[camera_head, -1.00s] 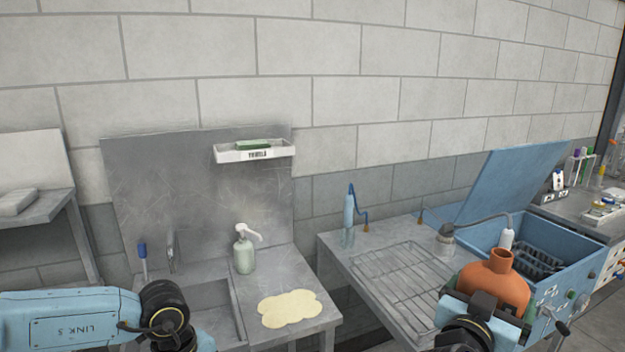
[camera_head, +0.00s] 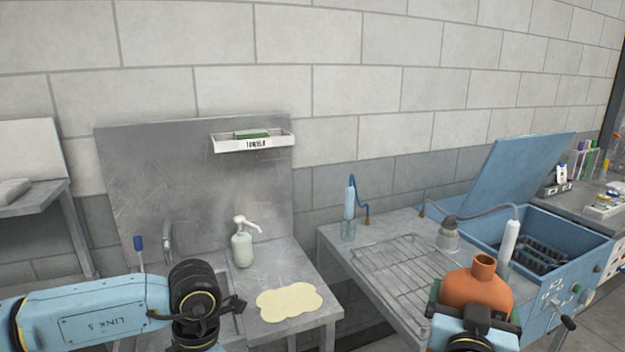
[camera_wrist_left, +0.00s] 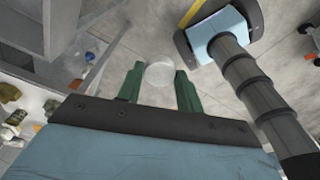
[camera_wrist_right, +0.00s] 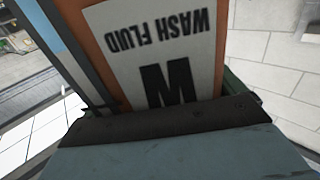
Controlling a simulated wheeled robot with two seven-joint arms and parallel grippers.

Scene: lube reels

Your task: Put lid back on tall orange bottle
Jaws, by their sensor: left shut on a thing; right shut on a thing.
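The orange bottle (camera_head: 477,290) stands at the lower right of the head view, its open neck (camera_head: 484,262) pointing up with no lid on it. My right gripper (camera_head: 470,318) is shut on the bottle's body. In the right wrist view the bottle's white label (camera_wrist_right: 155,60) reads "WASH FLUID" upside down and fills much of the picture. My left gripper (camera_wrist_left: 160,85) is shut on a pale round lid (camera_wrist_left: 160,74) between its green fingers, above the floor. In the head view only my left arm shows at the lower left; the lid is not visible there.
A sink with a soap pump bottle (camera_head: 242,243) and a cream cloth (camera_head: 289,302) lies behind my left arm. A wire rack (camera_head: 405,268) sits on the right bench, beside a blue open-lidded box (camera_head: 560,255). The space between my arms is free.

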